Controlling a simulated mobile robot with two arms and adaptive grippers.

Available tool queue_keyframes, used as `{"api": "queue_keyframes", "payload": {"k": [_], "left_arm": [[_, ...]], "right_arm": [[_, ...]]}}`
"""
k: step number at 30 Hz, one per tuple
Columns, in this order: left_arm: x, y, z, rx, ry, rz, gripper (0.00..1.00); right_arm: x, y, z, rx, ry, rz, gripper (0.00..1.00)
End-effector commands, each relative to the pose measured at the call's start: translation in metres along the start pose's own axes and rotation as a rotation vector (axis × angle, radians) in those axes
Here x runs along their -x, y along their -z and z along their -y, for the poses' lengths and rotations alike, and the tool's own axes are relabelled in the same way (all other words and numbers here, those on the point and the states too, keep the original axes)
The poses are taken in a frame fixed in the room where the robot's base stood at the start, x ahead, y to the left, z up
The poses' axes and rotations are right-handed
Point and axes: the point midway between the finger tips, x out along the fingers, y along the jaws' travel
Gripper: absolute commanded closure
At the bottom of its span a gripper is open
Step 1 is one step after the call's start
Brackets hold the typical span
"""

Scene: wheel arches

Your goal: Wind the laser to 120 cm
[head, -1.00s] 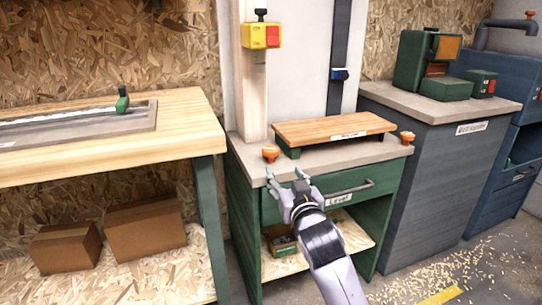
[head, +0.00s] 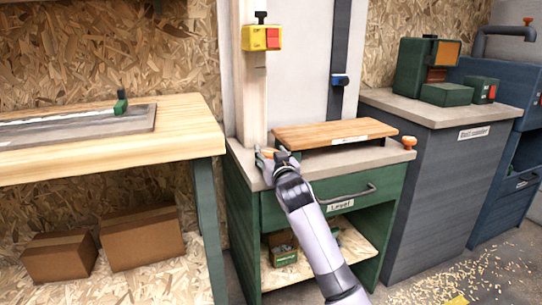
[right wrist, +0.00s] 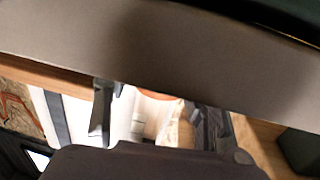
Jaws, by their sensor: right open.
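My right gripper (head: 268,157) is open at the left front corner of the grey top of the green cabinet. Its fingers are at the left orange knob (head: 267,153), which they partly hide. In the right wrist view an orange piece of the knob (right wrist: 157,95) shows between the two spread fingers (right wrist: 152,118); contact cannot be told. A small blue device (head: 340,80), perhaps the laser, sits on a dark upright rail (head: 340,45) behind the cabinet. No height scale can be read. My left gripper is out of view.
A wooden board (head: 335,134) lies on the cabinet top, with a second orange knob (head: 409,142) at the right corner. The drawer (head: 315,195) below is shut. A yellow switch box (head: 261,38) is on the post. A workbench (head: 180,125) stands close on the left.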

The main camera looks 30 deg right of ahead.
Motion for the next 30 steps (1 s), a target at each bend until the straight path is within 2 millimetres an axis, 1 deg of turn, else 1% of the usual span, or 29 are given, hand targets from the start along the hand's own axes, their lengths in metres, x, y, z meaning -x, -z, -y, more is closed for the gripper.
{"api": "queue_keyframes", "payload": {"k": [5, 6, 22, 30], "left_arm": [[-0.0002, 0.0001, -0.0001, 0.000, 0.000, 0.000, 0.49], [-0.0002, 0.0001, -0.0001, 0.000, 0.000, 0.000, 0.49], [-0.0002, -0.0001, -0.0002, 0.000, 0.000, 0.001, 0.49], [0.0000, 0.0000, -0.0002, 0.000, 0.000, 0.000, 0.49]], "right_arm": [[0.0000, 0.0002, 0.0000, 0.000, 0.000, 0.000, 0.49], [0.0001, 0.0001, 0.0000, 0.000, 0.000, 0.000, 0.51], [0.0003, -0.0001, -0.0001, 0.000, 0.000, 0.000, 0.86], [0.0003, -0.0007, 0.0009, -0.003, -0.026, 0.001, 0.87]]}}
